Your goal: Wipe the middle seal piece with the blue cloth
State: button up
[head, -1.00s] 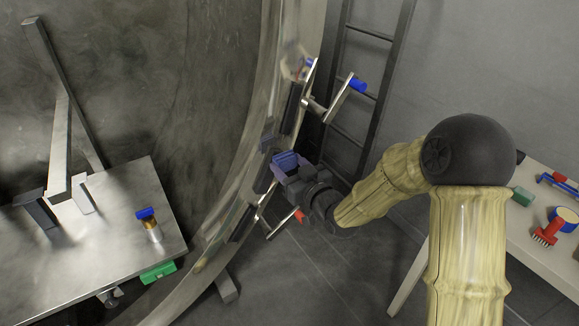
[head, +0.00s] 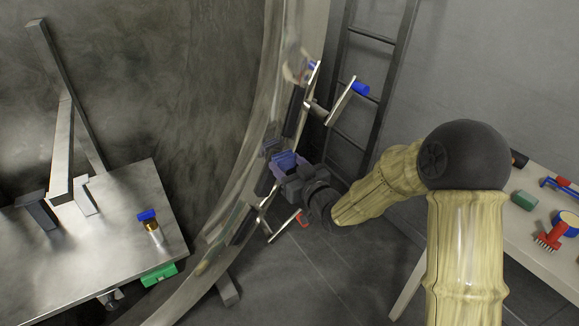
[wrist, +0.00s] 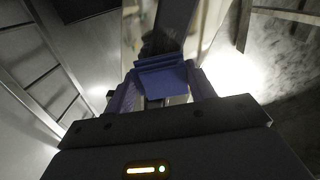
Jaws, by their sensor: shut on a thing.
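My gripper (head: 286,166) has purple fingers and is shut on the folded blue cloth (wrist: 163,80). In the head view it is at the inner side of the chamber's metal rim. The middle seal piece (head: 271,147) is a dark block on the rim, just above and left of the fingers and partly hidden by them. In the wrist view a dark strip, seemingly the seal piece (wrist: 174,22), runs up beyond the cloth. I cannot tell whether cloth and seal touch. Other dark seal pieces sit above (head: 292,110) and below (head: 241,224).
A ladder (head: 372,90) stands behind. A metal table (head: 110,235) is at left; a white table (head: 530,235) with tools is at right.

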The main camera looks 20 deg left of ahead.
jog(key=shift+a+f, duration=0.1)
jog(key=shift+a, duration=0.05)
jog(key=f+b, duration=0.1)
jog(key=b, duration=0.1)
jog(key=s+f+b, duration=0.1)
jog(key=shift+a+f, duration=0.35)
jog(key=shift+s+a+f+b, duration=0.2)
jog(key=shift+f+b, duration=0.1)
jog(key=shift+b, duration=0.25)
jog(key=shift+f, duration=0.1)
jog(key=shift+w+r, duration=0.1)
jog(key=shift+r, duration=0.1)
jog(key=shift+w+d+r, duration=0.1)
jog(key=shift+w+r, duration=0.1)
jog(key=shift+r, duration=0.4)
jog(key=shift+w+d+r+p, duration=0.25)
jog(key=shift+r+p, duration=0.2)
jog(key=shift+r, duration=0.15)
jog(key=shift+w+d+r+p, duration=0.2)
jog(key=shift+d+r+p, duration=0.05)
jog(key=shift+r+p, duration=0.25)
